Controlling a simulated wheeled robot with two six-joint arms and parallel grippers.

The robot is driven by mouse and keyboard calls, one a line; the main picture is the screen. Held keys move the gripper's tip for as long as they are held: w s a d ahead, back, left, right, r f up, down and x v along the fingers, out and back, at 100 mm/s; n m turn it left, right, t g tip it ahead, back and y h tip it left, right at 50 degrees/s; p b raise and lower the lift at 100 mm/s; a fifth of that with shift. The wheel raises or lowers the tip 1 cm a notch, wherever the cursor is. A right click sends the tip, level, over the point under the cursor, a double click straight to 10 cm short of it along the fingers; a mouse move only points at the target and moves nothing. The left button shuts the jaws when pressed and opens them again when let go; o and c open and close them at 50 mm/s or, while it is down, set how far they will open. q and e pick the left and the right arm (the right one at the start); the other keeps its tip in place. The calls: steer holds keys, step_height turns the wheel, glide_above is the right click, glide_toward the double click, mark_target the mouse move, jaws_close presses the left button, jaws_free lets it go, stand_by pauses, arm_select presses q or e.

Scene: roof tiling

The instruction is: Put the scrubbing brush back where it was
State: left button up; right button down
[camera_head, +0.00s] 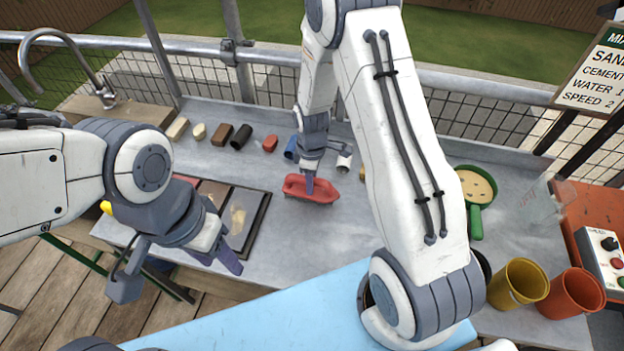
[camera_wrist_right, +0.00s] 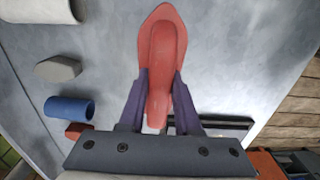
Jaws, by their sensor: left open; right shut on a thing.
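The red scrubbing brush (camera_head: 322,192) is at the middle of the grey worktop, with its bristle side down. In the right wrist view the brush (camera_wrist_right: 163,45) points away from the gripper. My right gripper (camera_head: 309,183) is shut on its handle, one dark finger on each side, also seen in the wrist view (camera_wrist_right: 161,85). I cannot tell whether the bristles touch the worktop. My left gripper (camera_head: 180,276) is open and empty at the left, over the front edge of the worktop near a dark tray.
Several small blocks and cylinders line the back, including a red piece (camera_head: 270,143) and a white cylinder (camera_head: 344,161). The dark-framed tray (camera_head: 258,222) lies left of the brush. A green pan (camera_head: 475,190) and yellow (camera_head: 518,284) and orange (camera_head: 572,294) cups stand at the right.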

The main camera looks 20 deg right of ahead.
steer(key=shift+f, duration=0.1)
steer(key=shift+f, duration=0.1)
steer(key=c, duration=0.6)
jaws_free()
